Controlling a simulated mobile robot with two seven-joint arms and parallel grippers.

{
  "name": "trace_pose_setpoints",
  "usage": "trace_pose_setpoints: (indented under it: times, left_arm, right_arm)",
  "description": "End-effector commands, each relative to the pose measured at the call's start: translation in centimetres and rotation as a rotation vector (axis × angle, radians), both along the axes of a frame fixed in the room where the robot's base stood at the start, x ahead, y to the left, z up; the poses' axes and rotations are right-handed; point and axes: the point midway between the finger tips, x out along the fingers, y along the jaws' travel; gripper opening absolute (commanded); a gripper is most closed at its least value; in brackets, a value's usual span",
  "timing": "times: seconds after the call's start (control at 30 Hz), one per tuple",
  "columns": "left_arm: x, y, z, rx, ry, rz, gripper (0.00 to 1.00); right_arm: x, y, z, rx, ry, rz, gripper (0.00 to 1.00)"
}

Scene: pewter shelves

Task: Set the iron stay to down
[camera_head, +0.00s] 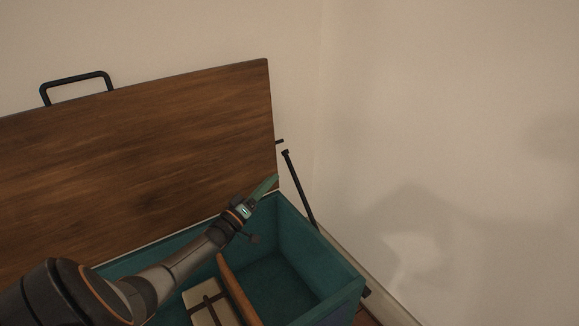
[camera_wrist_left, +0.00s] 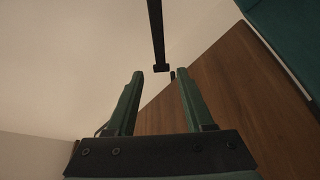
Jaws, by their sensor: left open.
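The iron stay (camera_head: 300,190) is a thin black bar at the right end of the teal chest (camera_head: 342,286). It stands raised and tilted, its upper end close to a small dark peg (camera_head: 279,141) at the lid's edge; a small gap shows between them. The wooden lid (camera_head: 150,150) stands open. My left gripper (camera_head: 267,185) is over the chest's back right, left of the stay. In the left wrist view its green fingers (camera_wrist_left: 160,76) are open and empty, with the stay (camera_wrist_left: 156,35) beyond the tips. My right gripper is not in view.
Inside the chest lie a pale strapped bundle (camera_head: 207,303) and an orange-brown divider or board (camera_head: 238,290). The chest's right part looks empty. A black handle (camera_head: 76,80) tops the lid. Bare walls (camera_head: 450,120) stand behind and right.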

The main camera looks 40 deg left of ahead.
Motion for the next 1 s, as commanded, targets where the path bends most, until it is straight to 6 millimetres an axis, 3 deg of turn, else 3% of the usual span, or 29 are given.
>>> trace_pose_setpoints:
  times: [0.2,0.5,1.0]
  left_arm:
    - [4.3,0.0,1.0,0.002,-0.004,0.001,0.53]
    - [8.2,-0.1,2.1,0.003,-0.001,0.0,0.53]
    - [9.3,-0.1,2.6,0.002,0.003,0.001,0.51]
  right_arm:
    - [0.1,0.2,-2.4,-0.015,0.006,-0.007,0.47]
    - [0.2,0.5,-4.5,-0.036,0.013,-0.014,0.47]
    - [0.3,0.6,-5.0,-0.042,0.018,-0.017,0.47]
